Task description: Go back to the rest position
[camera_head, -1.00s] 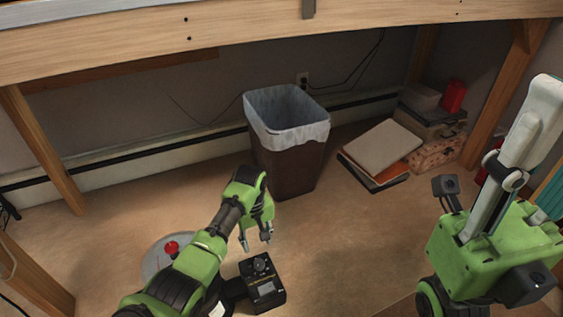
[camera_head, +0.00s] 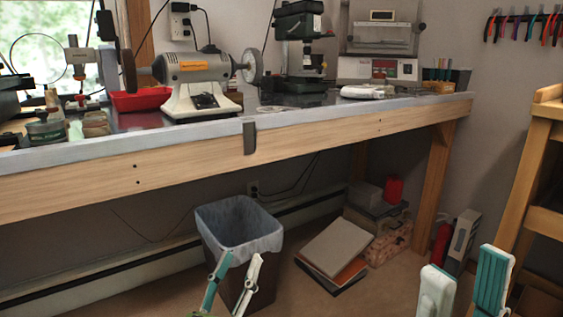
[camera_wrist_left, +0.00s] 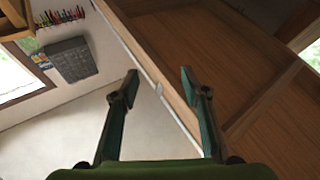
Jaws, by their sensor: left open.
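My left gripper (camera_head: 241,258) shows at the bottom of the head view. Its teal and white fingers point up and stand apart in front of the waste bin. In the left wrist view the left gripper (camera_wrist_left: 159,82) is open, with nothing between its fingers. My right gripper (camera_head: 466,262) is at the lower right of the head view, close to the camera. Its white and teal fingers point up with a gap between them, and nothing shows held there. The rest of both arms is below the picture.
A workbench (camera_head: 330,118) spans the view, carrying a bench grinder (camera_head: 197,84) and other machines. Under it stand the lined waste bin (camera_head: 221,268) and a stack of flat boxes (camera_head: 337,247). A wooden shelf (camera_head: 530,190) stands at the right.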

